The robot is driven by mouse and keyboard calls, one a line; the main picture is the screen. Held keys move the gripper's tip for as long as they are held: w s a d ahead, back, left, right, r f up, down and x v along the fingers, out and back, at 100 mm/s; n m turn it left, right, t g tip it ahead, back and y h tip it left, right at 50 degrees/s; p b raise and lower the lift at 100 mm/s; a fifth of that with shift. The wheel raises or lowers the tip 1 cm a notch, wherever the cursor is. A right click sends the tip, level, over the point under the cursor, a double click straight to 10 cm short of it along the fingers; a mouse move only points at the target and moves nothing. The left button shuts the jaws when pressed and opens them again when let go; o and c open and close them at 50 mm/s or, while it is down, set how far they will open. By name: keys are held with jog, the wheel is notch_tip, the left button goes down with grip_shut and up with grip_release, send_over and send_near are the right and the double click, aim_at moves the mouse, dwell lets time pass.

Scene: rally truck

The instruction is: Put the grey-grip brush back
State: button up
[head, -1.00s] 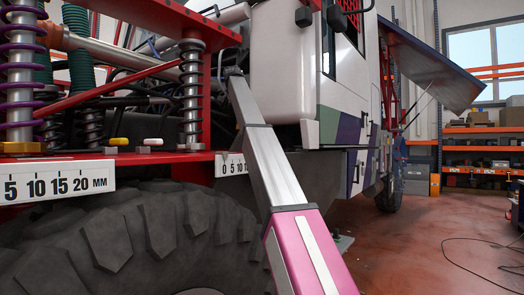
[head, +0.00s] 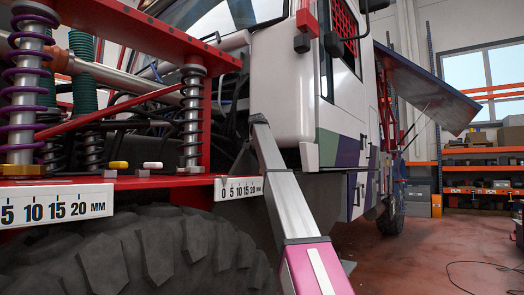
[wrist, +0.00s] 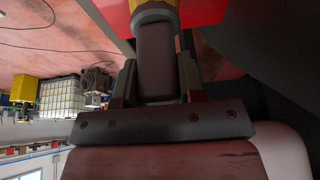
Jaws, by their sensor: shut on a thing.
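In the wrist view, my gripper (wrist: 157,88) is shut on a dark grey grip (wrist: 156,60), which I take to be the brush's. One finger is on each side of it. The bristles are not visible. In the head view only my silver and pink arm shows, reaching up beside the truck; the gripper and brush cannot be made out there.
The truck's red beam (head: 150,183) carries scale plates (head: 57,208), with small yellow-ended (head: 119,165) and white-ended (head: 152,166) pieces on it. A big tyre (head: 150,250) is below, and the white cab (head: 285,90) stands close behind my arm. Red floor (head: 410,250) is open at right.

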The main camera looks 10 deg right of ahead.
jog(key=shift+f, duration=0.25)
jog(key=shift+f, duration=0.15)
jog(key=o, duration=0.9)
jog(key=v, duration=1)
jog(key=shift+s+r, duration=0.2)
jog(key=shift+r, duration=0.2)
